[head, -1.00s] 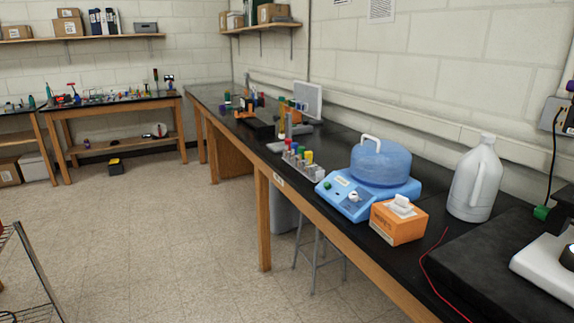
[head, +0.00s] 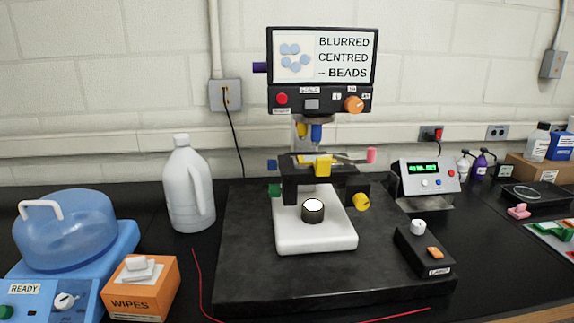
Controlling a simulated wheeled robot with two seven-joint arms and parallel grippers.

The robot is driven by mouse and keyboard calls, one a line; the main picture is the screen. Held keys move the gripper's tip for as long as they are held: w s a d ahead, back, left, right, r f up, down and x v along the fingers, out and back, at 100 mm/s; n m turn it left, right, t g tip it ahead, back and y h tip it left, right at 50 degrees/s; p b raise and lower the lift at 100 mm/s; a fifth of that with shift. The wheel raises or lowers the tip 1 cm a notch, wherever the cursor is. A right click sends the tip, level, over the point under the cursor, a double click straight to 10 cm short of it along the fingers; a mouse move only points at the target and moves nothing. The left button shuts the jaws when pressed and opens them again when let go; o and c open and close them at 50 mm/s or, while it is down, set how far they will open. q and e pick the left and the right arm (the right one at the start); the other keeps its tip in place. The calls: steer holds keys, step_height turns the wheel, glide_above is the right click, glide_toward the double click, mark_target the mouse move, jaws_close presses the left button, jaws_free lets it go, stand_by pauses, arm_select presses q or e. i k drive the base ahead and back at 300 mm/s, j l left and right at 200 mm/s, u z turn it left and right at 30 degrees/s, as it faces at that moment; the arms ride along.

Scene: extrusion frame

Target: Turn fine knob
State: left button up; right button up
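A microscope (head: 345,236) with a white base stands on a dark slab in the middle of the head view. A yellow knob (head: 361,201) sticks out at the right of its stage. A green knob (head: 275,190) and a blue knob (head: 272,164) sit at its left side. No readable label tells which knob is the fine one. The screen (head: 346,57) above reads "BLURRED CENTRED BEADS" beside pale blue bead shapes. An orange knob (head: 353,104) is on the panel under the screen. Neither of my grippers is in view.
A dark control box (head: 424,252) with a white knob and an orange switch lies on the slab (head: 240,262) at right. A grey meter (head: 429,176) stands behind. An orange wipes box (head: 141,291), a white jug (head: 188,185) and a blue device (head: 118,250) stand left.

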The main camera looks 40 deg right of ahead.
mark_target(271, 164)
steer(key=i+j+z, duration=0.15)
steer(key=z, duration=0.25)
steer(key=i+j+z, duration=0.2)
steer(key=z, duration=0.15)
steer(key=i+j+z, duration=0.1)
steer(key=j+z, duration=0.15)
steer(key=z, duration=0.15)
steer(key=i+j+z, duration=0.1)
steer(key=j+z, duration=0.3)
steer(key=l, duration=0.1)
